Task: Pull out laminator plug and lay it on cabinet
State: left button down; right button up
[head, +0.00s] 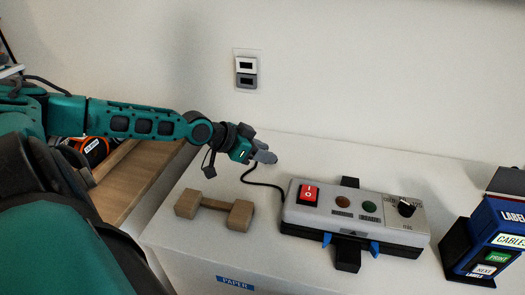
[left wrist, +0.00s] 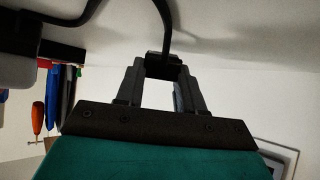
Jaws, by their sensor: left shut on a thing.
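The laminator (head: 330,220) is a grey box with a red switch and a black knob, on the white cabinet top (head: 310,155). Its black cable (head: 262,184) runs from its left end up to my left gripper (head: 265,156). In the left wrist view, my left gripper (left wrist: 162,85) is shut on the black plug (left wrist: 163,66), with the cable leaving it upward. The gripper is over the cabinet's back left part, below and apart from the wall socket (head: 246,68). The plug is mostly hidden by the fingers in the head view. My right gripper is not in view.
A wooden dumbbell-shaped block (head: 214,209) lies left of the laminator. A blue label printer (head: 485,240) stands at the right. A blue "PAPER" label (head: 235,283) is on the cabinet front. The cabinet top behind the laminator is clear.

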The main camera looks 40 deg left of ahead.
pick_arm(q)
jog(key=shift+f, duration=0.5)
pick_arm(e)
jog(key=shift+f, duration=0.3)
pick_arm(q)
jog(key=c, duration=0.6)
grip_release()
